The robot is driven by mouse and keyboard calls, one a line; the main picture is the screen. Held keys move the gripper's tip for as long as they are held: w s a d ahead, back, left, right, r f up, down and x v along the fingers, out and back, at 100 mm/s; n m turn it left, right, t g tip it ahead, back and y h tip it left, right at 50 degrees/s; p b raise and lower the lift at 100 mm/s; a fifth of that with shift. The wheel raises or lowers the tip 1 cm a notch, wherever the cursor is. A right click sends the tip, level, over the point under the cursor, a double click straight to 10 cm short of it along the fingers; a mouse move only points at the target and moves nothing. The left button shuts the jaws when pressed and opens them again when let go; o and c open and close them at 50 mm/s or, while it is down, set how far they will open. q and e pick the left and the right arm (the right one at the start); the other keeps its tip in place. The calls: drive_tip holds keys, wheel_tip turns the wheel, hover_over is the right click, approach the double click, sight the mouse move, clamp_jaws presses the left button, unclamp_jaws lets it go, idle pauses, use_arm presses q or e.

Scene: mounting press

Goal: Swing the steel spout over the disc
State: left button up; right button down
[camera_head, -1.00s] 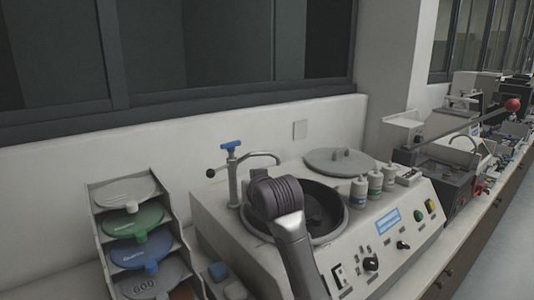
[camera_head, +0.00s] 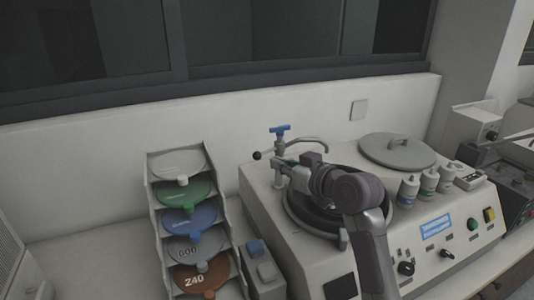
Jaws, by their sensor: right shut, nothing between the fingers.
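The steel spout (camera_head: 312,140) is a thin curved pipe on an upright post with a blue handle (camera_head: 280,129) on top and a black ball-ended lever at its left. The pipe reaches right, behind the bowl, with its tip bent down. The dark round bowl (camera_head: 297,212) of the grey machine is partly hidden by my right arm; I cannot make out the disc in it. My right gripper (camera_head: 284,165) is shut and empty, above the bowl's back left rim beside the post, below the pipe. I cannot tell whether it touches the post. My left gripper is not in view.
A rack of coloured discs (camera_head: 190,220) stands left of the machine, with small blue and grey blocks (camera_head: 262,262) between. A grey round lid (camera_head: 397,152) lies on the machine's back right. Several bottles (camera_head: 427,181) stand before it. The wall is close behind.

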sight(255, 156)
drive_tip(key=p+x, duration=0.1)
drive_tip(key=x, duration=0.4)
drive_tip(key=shift+r+p, duration=0.15)
drive_tip(key=shift+p, duration=0.15)
drive_tip(key=shift+w+a, duration=0.1)
drive_tip(key=shift+w, duration=0.1)
drive_tip(key=shift+w+a+b, duration=0.2)
drive_tip(key=shift+w+a, duration=0.35)
drive_tip(key=shift+a, duration=0.15)
drive_tip(key=shift+w+a+b, duration=0.15)
drive_tip(key=shift+w+a, duration=0.35)
drive_tip(key=shift+a, duration=0.2)
drive_tip(key=shift+s, duration=0.1)
